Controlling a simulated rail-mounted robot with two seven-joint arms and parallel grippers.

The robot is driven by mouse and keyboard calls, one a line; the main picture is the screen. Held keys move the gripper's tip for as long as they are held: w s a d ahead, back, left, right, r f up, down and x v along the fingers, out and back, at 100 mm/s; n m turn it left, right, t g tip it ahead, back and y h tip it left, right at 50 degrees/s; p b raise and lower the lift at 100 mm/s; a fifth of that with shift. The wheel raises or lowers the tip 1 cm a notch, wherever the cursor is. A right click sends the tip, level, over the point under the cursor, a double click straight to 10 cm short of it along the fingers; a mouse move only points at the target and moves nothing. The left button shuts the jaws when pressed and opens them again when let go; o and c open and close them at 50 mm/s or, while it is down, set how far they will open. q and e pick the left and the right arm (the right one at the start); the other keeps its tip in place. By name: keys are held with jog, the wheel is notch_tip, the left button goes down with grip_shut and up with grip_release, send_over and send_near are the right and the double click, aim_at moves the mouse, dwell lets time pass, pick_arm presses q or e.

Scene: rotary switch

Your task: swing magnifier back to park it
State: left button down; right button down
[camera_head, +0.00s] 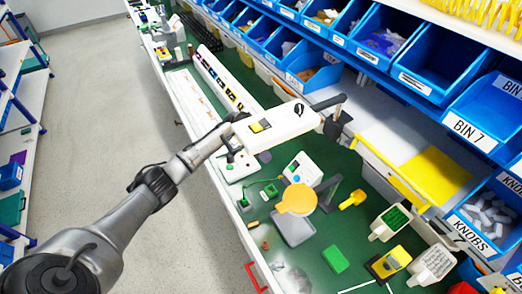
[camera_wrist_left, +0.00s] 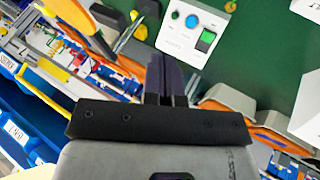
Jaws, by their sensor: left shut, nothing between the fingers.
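I cannot clearly make out a magnifier. An orange round disc (camera_head: 297,200) above the green bench mat, near a dark slanted post (camera_head: 329,190), may be its head. A white panel (camera_head: 302,169) with a blue button stands just behind the disc; it also shows in the left wrist view (camera_wrist_left: 185,33), with a green-lit switch. My left gripper (camera_head: 338,118) is above the bench, behind and to the right of the disc, apart from it. Its dark fingers (camera_wrist_left: 167,78) are together and empty in the left wrist view. My right gripper is not in view.
Blue bins (camera_head: 435,48) line the back of the bench.

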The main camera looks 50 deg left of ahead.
pick_arm(q)
jog(key=d+f+p, duration=0.1)
jog(key=d+f, duration=0.2)
jog(key=d, duration=0.3)
jog(key=shift+f, duration=0.2)
jog(key=shift+d, duration=0.15)
